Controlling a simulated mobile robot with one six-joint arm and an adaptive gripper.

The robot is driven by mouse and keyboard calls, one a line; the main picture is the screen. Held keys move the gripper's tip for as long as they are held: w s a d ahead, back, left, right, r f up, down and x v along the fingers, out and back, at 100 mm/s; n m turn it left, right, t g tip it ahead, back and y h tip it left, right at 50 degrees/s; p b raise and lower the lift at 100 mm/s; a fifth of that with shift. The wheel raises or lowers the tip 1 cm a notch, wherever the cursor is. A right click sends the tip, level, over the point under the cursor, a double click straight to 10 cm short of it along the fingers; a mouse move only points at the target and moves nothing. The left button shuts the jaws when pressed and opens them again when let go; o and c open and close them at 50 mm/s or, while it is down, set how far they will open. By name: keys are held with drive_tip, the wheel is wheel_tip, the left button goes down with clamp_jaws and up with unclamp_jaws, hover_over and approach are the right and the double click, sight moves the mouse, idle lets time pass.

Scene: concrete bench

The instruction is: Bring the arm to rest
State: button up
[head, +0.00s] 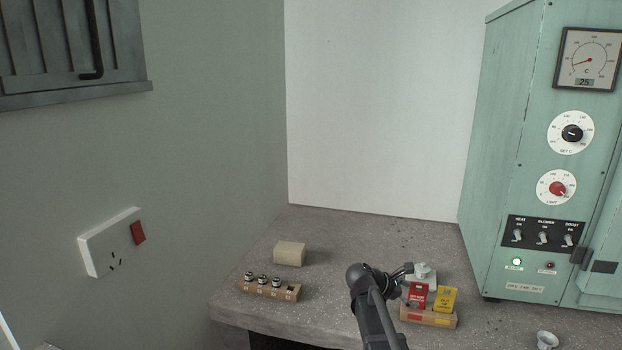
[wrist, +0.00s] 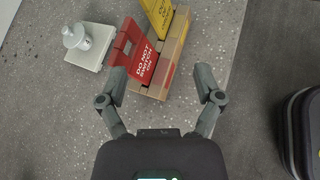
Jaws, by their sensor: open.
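My gripper (head: 406,284) is open in the head view, at the right part of the bench close to the wooden block with the tags. In the wrist view my gripper (wrist: 162,84) has its two fingers spread wide with nothing held between them. The red tag (wrist: 141,62), reading "DO NOT SWITCH ON", is just ahead of the left finger. It stands in the wooden block (wrist: 177,50) beside a yellow tag (wrist: 157,15). Whether a finger touches the red tag I cannot tell. My arm hides part of the bench in the head view.
A white plate with a knob (wrist: 84,43) lies beside the tag block. A beige block (head: 290,254) and a wooden rack (head: 269,290) of several small capped items stand left on the bench. The green oven cabinet (head: 513,150) stands right; a small white cup (head: 547,340) is in front.

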drive_tip(key=s+a+f+m+g+y+b, duration=0.1)
drive_tip(key=s+a+f+m+y+b, duration=0.4)
drive_tip(key=s+f+m, duration=0.45)
drive_tip(key=s+a+f+m+g+y+b, duration=0.2)
drive_tip(key=s+a+f+m+y+b, duration=0.1)
drive_tip(key=s+a+f+m+y, duration=0.6)
wheel_tip(320, 180, up, 26)
drive_tip(key=s+d+n+h+p, duration=0.1)
drive_tip(key=d+h+p, duration=0.1)
drive_tip(key=p, duration=2.3)
drive_tip(key=shift+d+r+p, duration=0.15)
drive_tip(key=shift+d+p, duration=0.15)
